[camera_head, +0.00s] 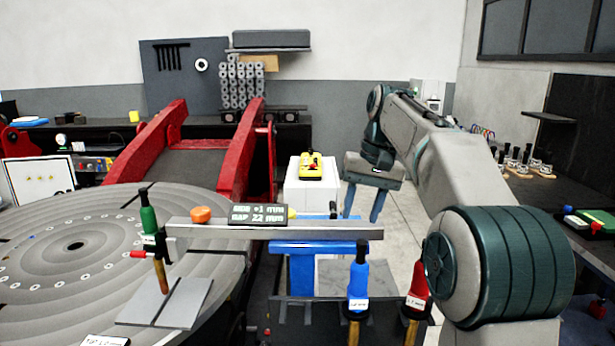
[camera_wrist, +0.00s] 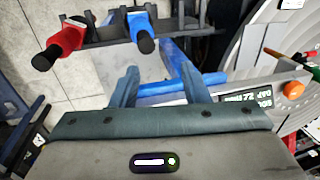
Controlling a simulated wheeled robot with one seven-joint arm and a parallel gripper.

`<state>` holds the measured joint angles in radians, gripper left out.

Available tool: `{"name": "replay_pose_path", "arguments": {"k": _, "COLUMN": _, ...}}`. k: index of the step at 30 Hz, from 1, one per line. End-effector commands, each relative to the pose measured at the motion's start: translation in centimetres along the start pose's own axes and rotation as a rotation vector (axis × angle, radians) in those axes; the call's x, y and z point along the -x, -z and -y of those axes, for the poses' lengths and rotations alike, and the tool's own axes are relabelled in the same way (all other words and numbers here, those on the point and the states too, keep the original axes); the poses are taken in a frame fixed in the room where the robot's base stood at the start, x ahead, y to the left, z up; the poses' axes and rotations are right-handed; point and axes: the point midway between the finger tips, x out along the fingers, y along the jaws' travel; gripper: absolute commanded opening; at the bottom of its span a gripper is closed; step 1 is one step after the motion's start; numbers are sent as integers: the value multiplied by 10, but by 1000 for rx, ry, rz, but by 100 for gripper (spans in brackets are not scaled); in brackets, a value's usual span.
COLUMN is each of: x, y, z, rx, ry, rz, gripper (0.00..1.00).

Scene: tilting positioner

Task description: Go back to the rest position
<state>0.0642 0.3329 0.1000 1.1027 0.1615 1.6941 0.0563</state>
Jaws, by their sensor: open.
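My gripper (camera_head: 363,203) hangs in the air right of the long grey bar, its two blue-grey fingers pointing down and spread apart, with nothing between them. In the wrist view the open fingers (camera_wrist: 160,88) show above the blue support and the bar. My arm reaches in from the right of the head view, bent at the elbow. The yellow control box (camera_head: 312,166) on a white pedestal stands behind and left of my gripper.
The round grey turntable (camera_head: 50,240) with red side arms (camera_head: 245,150) fills the left. A green-handled tool (camera_head: 150,222) stands on it. A rack holds blue (camera_head: 358,278) and red (camera_head: 418,285) handled tools in front. A dark bench (camera_head: 565,225) runs along the right.

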Motion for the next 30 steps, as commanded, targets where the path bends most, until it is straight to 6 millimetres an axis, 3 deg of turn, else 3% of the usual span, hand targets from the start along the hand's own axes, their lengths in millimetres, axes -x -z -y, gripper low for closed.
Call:
{"name": "replay_pose_path", "arguments": {"k": 11, "x": -6, "y": -33, "z": -5, "rx": -6, "ry": -35, "rz": -49, "gripper": 41}}
{"name": "replay_pose_path", "arguments": {"k": 17, "x": -16, "y": -63, "z": -10, "rx": -8, "ry": -64, "rz": -88, "gripper": 41}}
{"name": "replay_pose_path", "arguments": {"k": 23, "x": -41, "y": -116, "z": -23, "rx": -4, "ry": -107, "rz": -152, "gripper": 41}}
{"name": "replay_pose_path", "arguments": {"k": 30, "x": -89, "y": -188, "z": -45, "rx": 10, "ry": -154, "rz": -237, "gripper": 41}}
